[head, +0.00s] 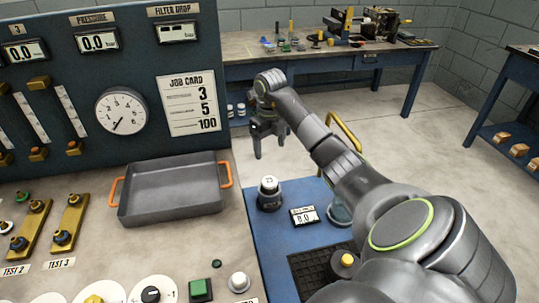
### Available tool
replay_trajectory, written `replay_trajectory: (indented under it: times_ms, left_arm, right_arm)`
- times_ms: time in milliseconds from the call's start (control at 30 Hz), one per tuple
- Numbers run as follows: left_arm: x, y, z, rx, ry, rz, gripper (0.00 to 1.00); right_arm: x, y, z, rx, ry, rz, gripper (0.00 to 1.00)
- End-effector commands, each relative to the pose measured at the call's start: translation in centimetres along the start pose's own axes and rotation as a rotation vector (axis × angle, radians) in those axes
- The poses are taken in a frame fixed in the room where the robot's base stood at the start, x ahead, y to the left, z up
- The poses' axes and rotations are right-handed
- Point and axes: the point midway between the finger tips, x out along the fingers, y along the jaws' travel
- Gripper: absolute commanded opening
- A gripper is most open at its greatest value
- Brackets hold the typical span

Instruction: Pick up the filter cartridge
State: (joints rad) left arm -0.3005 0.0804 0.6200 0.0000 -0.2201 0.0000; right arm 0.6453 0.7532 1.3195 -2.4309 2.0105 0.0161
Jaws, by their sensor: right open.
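My right gripper (270,146) hangs fingers down, apart and empty, past the far edge of the blue bench top. My right arm reaches to it from the lower right. A short dark cylinder with a white, numbered top (269,190) stands upright on the blue bench top, nearer than the gripper and apart from it. I cannot tell whether it is the filter cartridge; nothing else in view is clearly one. My arm hides part of the blue bench top. My left gripper is out of view.
A grey tray with orange handles (172,207) lies empty on the panel bench at left. A small display (305,216) and a partly hidden round glassy piece (340,213) are beside the cylinder. A yellow rail (344,130) rises behind my arm. A workbench (330,62) with tools stands at the back.

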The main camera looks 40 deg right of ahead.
Motion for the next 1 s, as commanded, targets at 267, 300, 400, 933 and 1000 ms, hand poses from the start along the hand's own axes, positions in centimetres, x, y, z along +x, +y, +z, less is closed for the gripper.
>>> replay_trajectory:
  times_ms: [267,300,400,933,1000]
  left_arm:
    - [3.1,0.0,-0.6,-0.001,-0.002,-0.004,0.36]
    - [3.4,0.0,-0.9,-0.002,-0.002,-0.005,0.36]
    - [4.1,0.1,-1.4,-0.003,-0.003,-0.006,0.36]
    - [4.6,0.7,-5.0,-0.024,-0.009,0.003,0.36]
    - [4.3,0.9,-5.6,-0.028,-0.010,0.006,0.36]
  right_arm:
    - [3.8,0.0,0.0,0.000,0.000,0.000,0.72]
    - [4.2,0.0,0.0,0.000,0.000,0.000,0.72]
    - [5.4,0.0,0.0,0.000,0.000,0.000,0.72]
    - [9.2,0.0,0.0,0.000,0.000,0.000,0.72]
    - [9.5,0.0,0.0,0.000,0.000,0.000,0.72]
